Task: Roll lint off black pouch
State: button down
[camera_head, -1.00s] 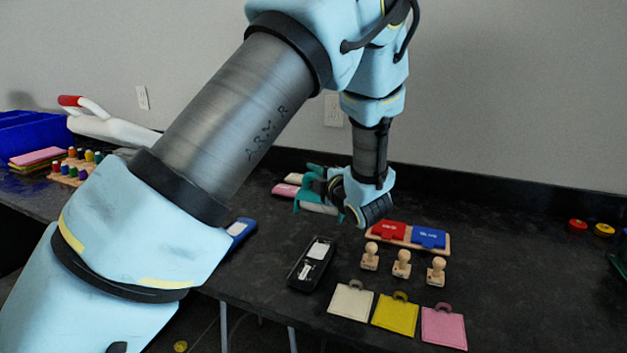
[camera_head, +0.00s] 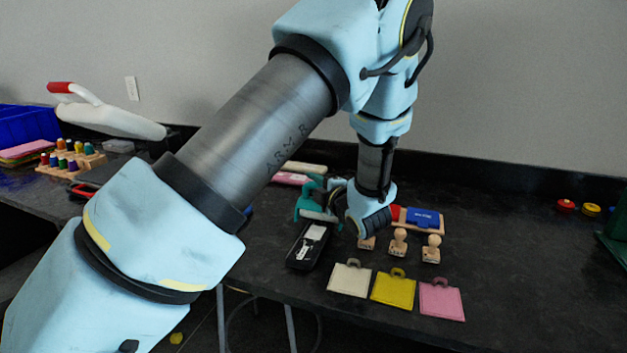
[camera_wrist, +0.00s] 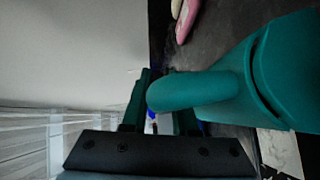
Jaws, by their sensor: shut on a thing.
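The black pouch (camera_head: 319,250) lies on the dark bench, with white patches on its top. My gripper (camera_head: 334,190) is shut on the handle of the teal lint roller (camera_head: 309,199). The roller's pale cylinder (camera_head: 320,216) is over or at the pouch's far end; I cannot tell whether it touches. In the wrist view the teal handle (camera_wrist: 205,88) passes by the fingers (camera_wrist: 158,110), and the pale cylinder (camera_wrist: 280,150) shows at lower right. My arm hides part of the bench to the left.
Wooden stamps (camera_head: 398,243) stand right of the pouch, in front of a wooden holder with a blue block (camera_head: 422,217). White, yellow (camera_head: 393,289) and pink (camera_head: 441,299) tags lie near the front edge. Pink and cream items (camera_head: 292,178) lie behind. Bench at right is mostly clear.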

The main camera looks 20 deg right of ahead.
jog(key=shift+f+b, duration=0.4)
jog(key=shift+b, duration=0.05)
dwell(0.8)
dwell(0.3)
jog(key=shift+s+a, duration=0.1)
jog(key=shift+s+a+b, duration=0.95)
jog(key=shift+s+a, duration=1.55)
jog(key=shift+s, duration=0.25)
jog(key=shift+s+a+b, duration=0.95)
jog(key=shift+s+a, duration=1.55)
jog(key=shift+s, duration=0.2)
jog(key=shift+w+d+f+b, duration=0.1)
jog(key=shift+w+d+b, duration=0.35)
jog(key=shift+w+d, duration=2.25)
jog(key=shift+w+d+b, duration=0.45)
jog(key=shift+w+d, duration=1.95)
jog(key=shift+w, duration=0.45)
